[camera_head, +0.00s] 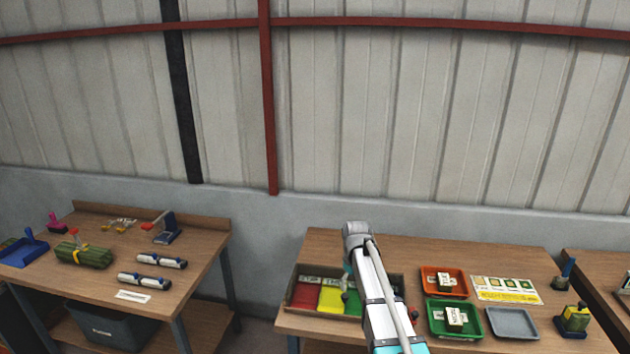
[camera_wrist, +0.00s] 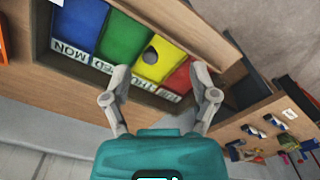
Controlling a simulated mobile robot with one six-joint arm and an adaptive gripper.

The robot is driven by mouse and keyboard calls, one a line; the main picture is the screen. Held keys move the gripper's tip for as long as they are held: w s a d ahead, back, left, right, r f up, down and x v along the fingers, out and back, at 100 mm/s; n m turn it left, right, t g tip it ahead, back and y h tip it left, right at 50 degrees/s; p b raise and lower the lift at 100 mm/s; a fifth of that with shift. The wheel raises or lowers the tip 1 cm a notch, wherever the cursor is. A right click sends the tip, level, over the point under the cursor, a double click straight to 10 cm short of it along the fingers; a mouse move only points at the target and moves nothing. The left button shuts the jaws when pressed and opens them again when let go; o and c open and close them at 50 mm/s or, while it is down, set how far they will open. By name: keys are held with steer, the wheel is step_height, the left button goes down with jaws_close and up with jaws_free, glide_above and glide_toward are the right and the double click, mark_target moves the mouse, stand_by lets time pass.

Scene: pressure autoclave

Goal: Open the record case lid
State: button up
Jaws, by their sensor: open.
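A wooden case (camera_head: 291,312) stands at the left end of the right-hand table, with red (camera_head: 306,293), yellow (camera_head: 330,298) and green (camera_head: 353,302) panels in it. My arm covers its right part. The wrist view shows the case (camera_wrist: 203,28) with a blue panel (camera_wrist: 80,22) labelled MON, and green (camera_wrist: 124,42), yellow (camera_wrist: 160,58) and red (camera_wrist: 180,80) panels. A dark round knob (camera_wrist: 151,55) shows over the yellow panel. Which part is the record case lid, I cannot tell. My gripper (camera_wrist: 160,80) is open, its fingers either side of the yellow and red panels. Contact is unclear.
Right of my arm are an orange tray (camera_head: 428,288), a green tray (camera_head: 435,330), a grey tray (camera_head: 513,324) and a colour chart (camera_head: 505,290). The left table (camera_head: 100,280) holds several items. A gap separates the tables.

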steer(key=s+d+f+m+b, duration=0.1)
steer(key=s+f+m+b, duration=0.1)
steer(key=s, duration=0.9)
steer(key=s+d+f+m+b, duration=0.1)
steer(key=s+f+m+b, duration=0.2)
steer(key=s, duration=0.9)
steer(key=shift+f, duration=0.2)
